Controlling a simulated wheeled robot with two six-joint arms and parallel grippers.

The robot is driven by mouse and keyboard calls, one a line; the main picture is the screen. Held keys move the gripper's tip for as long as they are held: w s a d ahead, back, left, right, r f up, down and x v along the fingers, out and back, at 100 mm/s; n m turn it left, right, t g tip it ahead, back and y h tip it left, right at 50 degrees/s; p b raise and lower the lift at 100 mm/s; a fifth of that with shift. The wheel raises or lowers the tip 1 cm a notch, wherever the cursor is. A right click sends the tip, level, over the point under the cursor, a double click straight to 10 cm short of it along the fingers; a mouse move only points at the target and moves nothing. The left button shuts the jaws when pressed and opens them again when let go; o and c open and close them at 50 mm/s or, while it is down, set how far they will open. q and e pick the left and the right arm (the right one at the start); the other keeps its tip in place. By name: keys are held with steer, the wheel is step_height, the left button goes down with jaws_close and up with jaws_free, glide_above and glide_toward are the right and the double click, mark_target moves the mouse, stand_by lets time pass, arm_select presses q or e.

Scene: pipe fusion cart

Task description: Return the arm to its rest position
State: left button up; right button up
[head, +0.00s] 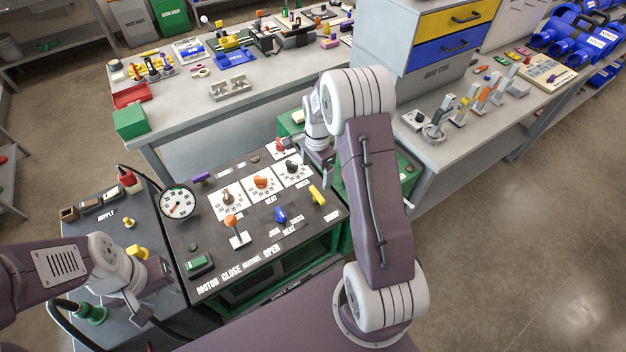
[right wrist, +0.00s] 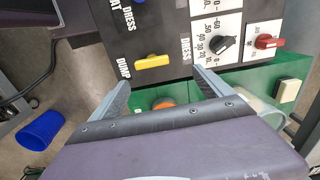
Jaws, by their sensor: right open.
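My right arm (head: 375,200) reaches out over the right side of the dark control panel (head: 190,237). Its gripper (head: 322,165) is above the panel's far right corner. In the right wrist view this gripper (right wrist: 163,84) is open, with nothing between its fingers. A yellow DUMP handle (right wrist: 152,62) and an orange knob (right wrist: 163,103) lie beyond the fingers. My left gripper (head: 135,295) is low at the left, over the SUPPLY side of the cart; its fingers are too unclear to tell open from shut.
The panel carries a round gauge (head: 177,202), an orange-topped lever (head: 231,222), a blue knob (head: 281,215) and a green switch (head: 199,264). A grey workbench (head: 180,115) stands behind. Another bench (head: 440,165) with upright tools is at the right. Open floor (head: 530,240) lies right.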

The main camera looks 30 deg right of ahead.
arm_select(q)
steer(key=shift+s+a+r, duration=0.1)
steer(key=shift+s+a, duration=0.2)
steer(key=shift+s, duration=0.2)
steer(key=shift+s+a+r, duration=0.1)
steer(key=shift+s+a, duration=0.15)
steer(key=shift+s, duration=0.2)
arm_select(e)
steer(key=shift+s+a+r, duration=0.2)
steer(key=shift+s+r, duration=0.2)
steer(key=shift+r, duration=0.15)
steer(key=shift+s+a+r, duration=0.2)
steer(key=shift+s+r, duration=0.2)
steer(key=shift+r, duration=0.15)
